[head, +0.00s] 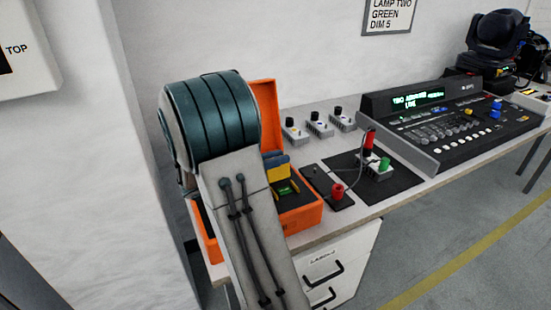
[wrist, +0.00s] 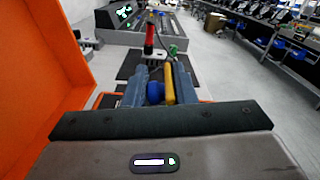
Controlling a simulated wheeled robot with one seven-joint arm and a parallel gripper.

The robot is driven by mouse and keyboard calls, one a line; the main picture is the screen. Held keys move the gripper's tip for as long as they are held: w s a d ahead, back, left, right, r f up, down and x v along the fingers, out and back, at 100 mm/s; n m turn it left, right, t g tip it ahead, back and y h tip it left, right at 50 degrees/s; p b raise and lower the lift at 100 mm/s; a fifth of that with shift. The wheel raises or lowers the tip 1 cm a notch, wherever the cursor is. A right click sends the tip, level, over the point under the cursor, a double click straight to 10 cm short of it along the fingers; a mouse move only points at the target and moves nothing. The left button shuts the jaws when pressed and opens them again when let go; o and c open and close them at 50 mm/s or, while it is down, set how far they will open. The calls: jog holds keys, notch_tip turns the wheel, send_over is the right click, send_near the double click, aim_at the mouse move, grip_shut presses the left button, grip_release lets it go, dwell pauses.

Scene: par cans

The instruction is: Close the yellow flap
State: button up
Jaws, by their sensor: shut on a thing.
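The yellow flap (head: 279,173) stands up in the open orange case, partly hidden by my arm. It also shows in the wrist view (wrist: 169,84) as a narrow yellow strip, seen nearly edge-on. My gripper (wrist: 160,88) has its blue-grey fingers on both sides of the strip, which lies against the right finger. A rounded blue piece (wrist: 155,93) sits beside the strip, between the fingers. In the head view my gripper (head: 275,160) is just above the yellow part, mostly hidden behind my arm.
The orange case (head: 309,217) has its lid (head: 265,105) raised behind my gripper. A small plate with a red knob (head: 337,191) and a dark mat with red and green plugs (head: 385,164) lie to the right. A lighting console (head: 440,118) stands beyond.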

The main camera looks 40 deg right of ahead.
jog(key=m, duration=0.1)
jog(key=s+m+b, duration=0.1)
jog(key=m, duration=0.1)
jog(key=s+m+b, duration=0.1)
jog(key=m, duration=0.1)
jog(key=shift+s+a+r, duration=0.15)
jog(key=shift+s+a, duration=0.05)
jog(key=shift+a, duration=0.15)
jog(key=shift+s+a+f+m+b, duration=0.1)
jog(key=shift+s+m+b, duration=0.4)
jog(key=shift+m+b, duration=0.45)
jog(key=shift+s+a+f+m+b, duration=0.15)
jog(key=shift+s+m+b, duration=0.45)
jog(key=shift+m, duration=0.5)
jog(key=shift+s+a+m+b, duration=0.1)
jog(key=shift+s+m+b, duration=0.35)
jog(key=shift+m+b, duration=0.5)
jog(key=o, duration=0.8)
jog(key=p+v, duration=0.1)
jog(key=v, duration=1.3)
jog(key=shift+d+p, duration=0.1)
jog(key=shift+p, duration=0.2)
